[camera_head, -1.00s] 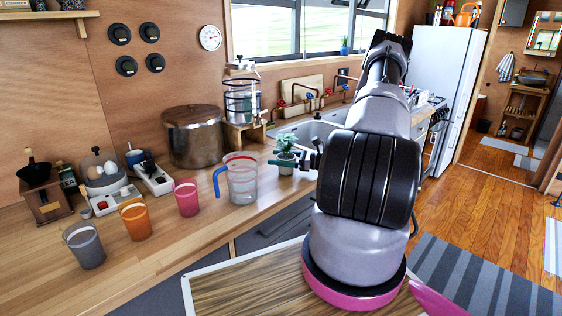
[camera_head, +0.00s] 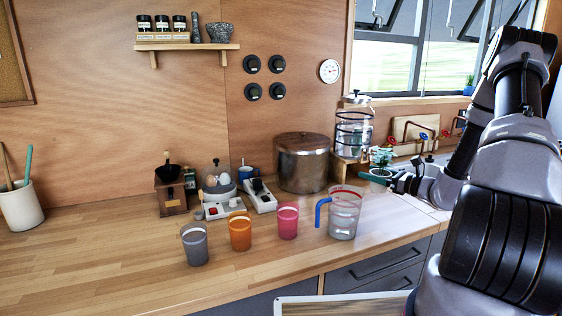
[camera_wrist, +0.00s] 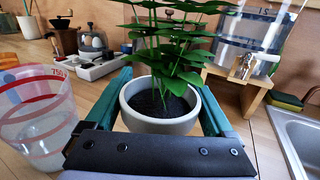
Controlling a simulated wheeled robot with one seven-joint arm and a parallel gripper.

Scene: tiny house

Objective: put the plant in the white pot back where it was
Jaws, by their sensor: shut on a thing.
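The plant (camera_wrist: 170,45) has dark green leaves on thin stems and stands upright in a round whitish pot (camera_wrist: 160,122) with dark soil. My gripper (camera_wrist: 163,82) is shut on the pot, with one green finger on each side of it in the wrist view. In the head view the plant (camera_head: 381,156) is small, right of the measuring jug, at the end of my arm. My gripper (camera_head: 378,178) partly hides the pot there. I cannot tell whether the pot's base touches the counter.
The clear measuring jug (camera_head: 345,215) with a blue handle stands close by. Grey, orange and pink cups stand left of it on the wooden counter (camera_head: 110,262). A large pot (camera_head: 302,165) and a water dispenser (camera_head: 352,132) stand behind. The sink (camera_wrist: 300,135) is at right. The counter's left front is clear.

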